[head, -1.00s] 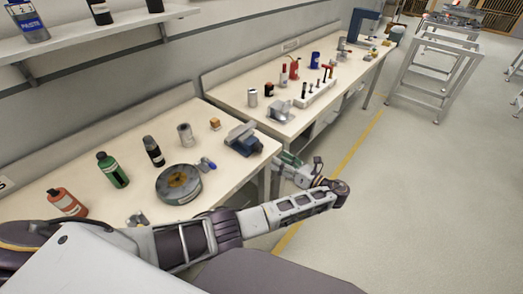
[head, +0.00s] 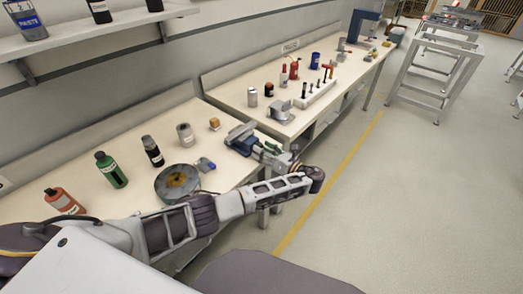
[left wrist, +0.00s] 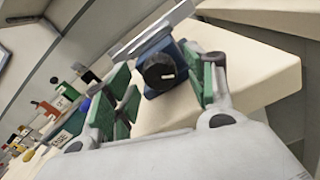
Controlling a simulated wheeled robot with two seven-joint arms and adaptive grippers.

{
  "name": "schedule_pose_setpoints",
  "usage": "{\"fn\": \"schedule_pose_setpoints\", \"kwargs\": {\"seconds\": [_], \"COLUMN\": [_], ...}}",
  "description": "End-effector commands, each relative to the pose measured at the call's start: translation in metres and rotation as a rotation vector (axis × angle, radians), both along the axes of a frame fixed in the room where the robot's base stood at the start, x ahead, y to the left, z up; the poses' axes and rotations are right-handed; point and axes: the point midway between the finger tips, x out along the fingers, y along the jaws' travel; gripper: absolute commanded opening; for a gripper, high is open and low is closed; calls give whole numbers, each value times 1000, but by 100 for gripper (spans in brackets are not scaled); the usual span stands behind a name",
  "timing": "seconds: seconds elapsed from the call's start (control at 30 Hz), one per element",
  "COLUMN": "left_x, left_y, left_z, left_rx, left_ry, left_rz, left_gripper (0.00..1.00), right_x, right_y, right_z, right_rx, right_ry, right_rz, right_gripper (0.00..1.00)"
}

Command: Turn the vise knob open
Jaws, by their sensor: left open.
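The vise (head: 243,139), blue with a grey top, stands at the right end of the near bench. In the left wrist view its black round knob (left wrist: 159,71) with a white mark faces me, below the grey vise top (left wrist: 150,33). My left gripper (head: 268,151) is at the front of the vise. Its green-padded fingers (left wrist: 168,88) are open, one to each side of the knob and apart from it. The knob is hidden in the head view. My right gripper is not in view.
The near bench (head: 90,173) holds a red bottle (head: 65,201), a green bottle (head: 111,169), a black bottle (head: 153,151) and a round grey device (head: 177,183). Another bench (head: 235,94) with tools stands behind.

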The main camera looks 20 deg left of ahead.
Motion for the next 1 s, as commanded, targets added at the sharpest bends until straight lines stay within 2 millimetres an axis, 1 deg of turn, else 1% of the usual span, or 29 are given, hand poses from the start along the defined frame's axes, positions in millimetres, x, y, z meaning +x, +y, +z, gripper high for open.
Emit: {"fn": "schedule_pose_setpoints", "kwargs": {"seconds": [0.03, 0.17, 0.47, 0.5, 0.83, 0.87, 1.0], "left_x": [1, 3, 4, 4, 4, 4, 4], "left_y": [4, 9, 10, 10, 10, 10, 10], "left_z": [0, 0, 0, 0, 0, 0, 0], "left_rx": [1, -1, -1, -1, 0, 0, -1], "left_ry": [0, -1, -1, -1, -1, -1, -3], "left_rz": [1, -1, -1, -1, 0, 0, -1], "left_gripper": [55, 55, 55, 54, 11, 8, 8], "right_x": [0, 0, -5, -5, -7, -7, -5], "right_y": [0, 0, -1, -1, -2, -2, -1], "right_z": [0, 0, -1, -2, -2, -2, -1], "right_rx": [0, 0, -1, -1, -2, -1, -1], "right_ry": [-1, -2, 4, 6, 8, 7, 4], "right_rz": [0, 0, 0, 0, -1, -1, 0], "right_gripper": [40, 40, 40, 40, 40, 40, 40]}}
